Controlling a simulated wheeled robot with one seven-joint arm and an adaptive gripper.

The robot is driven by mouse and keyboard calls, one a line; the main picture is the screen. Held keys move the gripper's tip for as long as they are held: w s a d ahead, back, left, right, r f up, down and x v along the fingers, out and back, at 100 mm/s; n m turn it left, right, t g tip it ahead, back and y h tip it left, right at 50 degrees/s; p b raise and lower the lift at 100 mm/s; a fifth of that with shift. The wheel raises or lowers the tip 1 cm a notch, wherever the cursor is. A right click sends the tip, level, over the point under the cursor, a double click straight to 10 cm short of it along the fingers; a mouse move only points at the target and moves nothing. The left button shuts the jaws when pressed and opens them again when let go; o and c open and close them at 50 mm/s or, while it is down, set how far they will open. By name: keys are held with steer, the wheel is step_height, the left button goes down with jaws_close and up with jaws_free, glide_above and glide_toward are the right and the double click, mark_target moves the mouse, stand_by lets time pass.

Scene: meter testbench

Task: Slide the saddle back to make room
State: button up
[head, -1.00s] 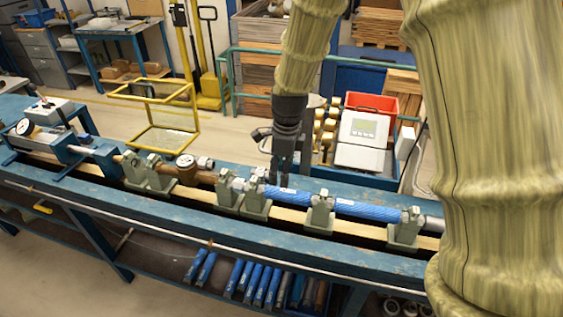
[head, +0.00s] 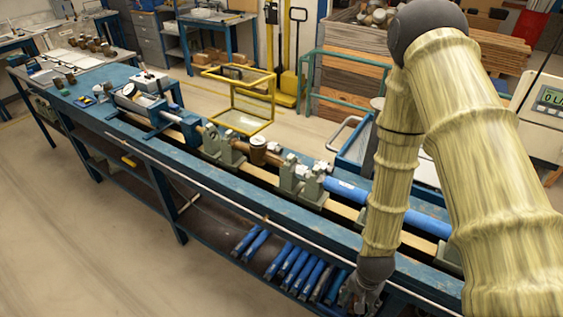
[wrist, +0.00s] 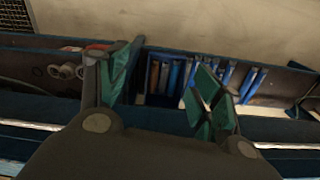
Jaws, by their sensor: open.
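Several grey-green saddles stand along the bench rail in the head view. A pair (head: 222,148) is at the left, left of the brass meter (head: 258,150). Another pair (head: 302,183) is in the middle, at the left end of the blue pipe (head: 345,190). A further saddle (head: 447,258) at the right is mostly hidden by my arm. My gripper (head: 358,292) hangs at the bench's front side, apart from the saddles. In the wrist view its green-padded fingers (wrist: 165,82) are spread with nothing between them.
The blue bench (head: 200,175) runs diagonally across the head view. Blue pipe pieces (head: 295,268) lie on its lower shelf, also seen in the wrist view (wrist: 163,75). A yellow frame cart (head: 240,102) stands behind. The floor at front left is clear.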

steer(key=s+f+n+b, duration=0.8)
steer(key=s+f+b, duration=0.3)
steer(key=s+f, duration=0.3)
step_height(320, 180, down, 4)
steer(key=shift+s+a+r+b, duration=0.1)
steer(key=shift+s+a+b, duration=0.2)
steer(key=shift+a+b, duration=0.05)
steer(key=shift+c, duration=0.2)
